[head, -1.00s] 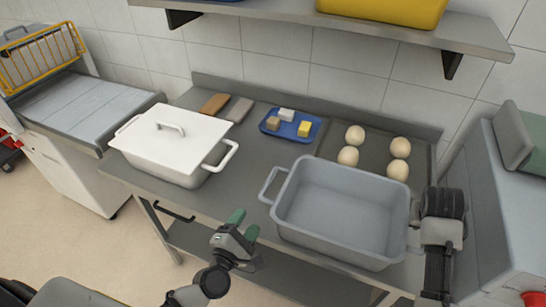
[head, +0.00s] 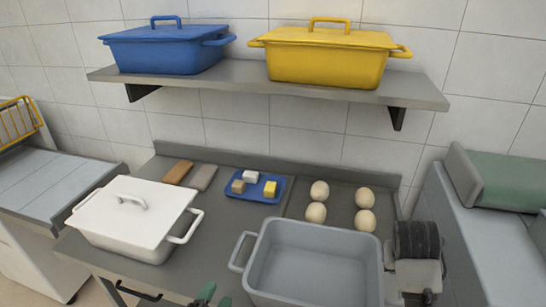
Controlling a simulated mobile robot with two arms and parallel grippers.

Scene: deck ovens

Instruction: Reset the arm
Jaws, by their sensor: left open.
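My left gripper (head: 208,295) shows only as green fingertips at the bottom edge, open, in front of the worktop and left of the grey bin (head: 312,238). The rest of it is out of the picture. A black and grey part of my right arm stands at the bin's right end. The fingers there do not show, so I cannot tell whether they hold the bin's handle. The bin is open, looks empty and has a handle on its left end.
A white lidded pot (head: 135,220) stands left on the worktop. A blue tray (head: 232,190) with small blocks and a dark tray (head: 335,192) with several pale balls lie behind. Blue (head: 165,50) and yellow (head: 328,62) lidded pots stand on the wall shelf (head: 230,82).

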